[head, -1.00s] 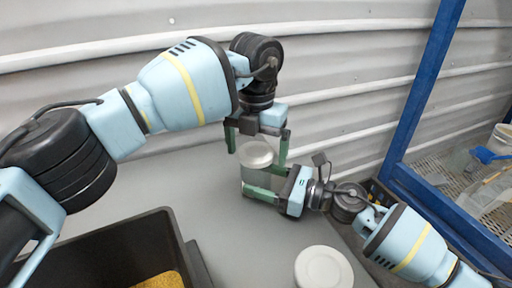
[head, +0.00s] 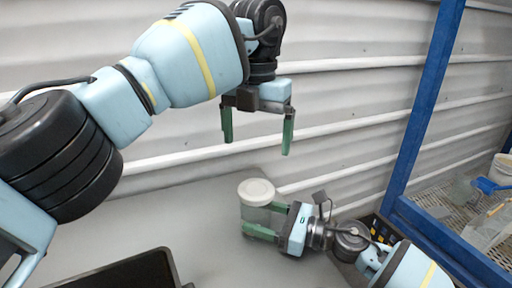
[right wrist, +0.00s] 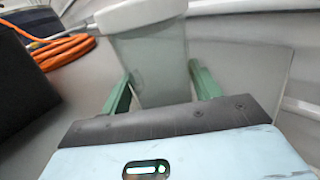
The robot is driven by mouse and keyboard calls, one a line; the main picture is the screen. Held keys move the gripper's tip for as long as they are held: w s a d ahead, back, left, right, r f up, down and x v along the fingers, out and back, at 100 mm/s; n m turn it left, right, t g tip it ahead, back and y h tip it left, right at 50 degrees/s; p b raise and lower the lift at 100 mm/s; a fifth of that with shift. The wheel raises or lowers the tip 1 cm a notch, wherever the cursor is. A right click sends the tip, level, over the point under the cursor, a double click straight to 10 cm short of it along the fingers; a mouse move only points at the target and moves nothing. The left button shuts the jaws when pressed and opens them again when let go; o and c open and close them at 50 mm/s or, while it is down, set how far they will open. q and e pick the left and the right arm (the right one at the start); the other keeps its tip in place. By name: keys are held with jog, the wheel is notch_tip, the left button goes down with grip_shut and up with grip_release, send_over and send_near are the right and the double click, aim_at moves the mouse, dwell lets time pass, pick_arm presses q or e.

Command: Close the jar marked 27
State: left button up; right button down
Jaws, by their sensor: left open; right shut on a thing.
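A clear jar (head: 256,214) stands upright on the grey table, with a white lid (head: 256,191) on its top. I cannot tell how tightly the lid sits, and no number is readable. My right gripper (head: 260,219) is shut around the jar's body from the right. In the right wrist view the jar (right wrist: 152,65) is between the two green fingers, under the white lid (right wrist: 140,14). My left gripper (head: 258,146) is open and empty above the lid, fingers pointing down, clear of it.
A black bin (head: 150,268) is at the bottom left of the head view. A corrugated wall (head: 340,110) stands close behind the jar. A blue post (head: 425,100) and a mesh shelf (head: 440,190) with a white bucket (head: 503,167) are at right. Orange cable (right wrist: 62,48) shows in the right wrist view.

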aim_at(270, 220)
pick_arm(q)
jog(key=shift+r, duration=0.1)
pick_arm(e)
jog(key=shift+c, duration=1.3)
grip_release()
jog(key=b+v, duration=0.1)
jog(key=v, duration=0.5)
jog(key=shift+d+f, duration=0.1)
jog(key=shift+f, duration=0.05)
pick_arm(q)
jog(key=shift+w+f, duration=0.15)
jog(key=shift+f, duration=1.05)
pick_arm(e)
jog(key=shift+v, duration=0.8)
